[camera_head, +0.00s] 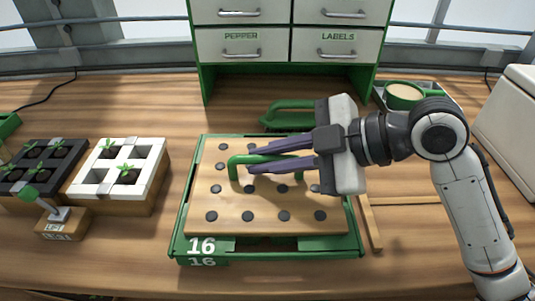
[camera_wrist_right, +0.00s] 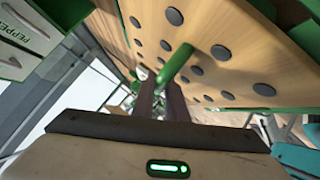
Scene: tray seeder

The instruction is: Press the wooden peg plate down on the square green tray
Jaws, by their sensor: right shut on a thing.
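The wooden peg plate (camera_head: 236,217) lies over the square green tray (camera_head: 357,240), which is marked 16. The plate has rows of dark round spots and a green handle (camera_head: 233,169) on top. My right gripper (camera_head: 250,162) reaches in from the right and is shut on the handle. In the right wrist view the plate (camera_wrist_right: 200,22) fills the top, with the handle (camera_wrist_right: 178,62) between the fingers (camera_wrist_right: 160,95). The tray's rim shows around the plate; I cannot tell how deep the plate sits. My left gripper is not in view.
Seedling trays, one white (camera_head: 152,178) and one black, stand at the left beside a small wooden block with a green-knobbed tool (camera_head: 62,217). A drawer cabinet (camera_head: 290,45) stands behind. A green bowl (camera_head: 404,95) is at the back right. A wooden strip (camera_head: 370,222) lies right of the tray.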

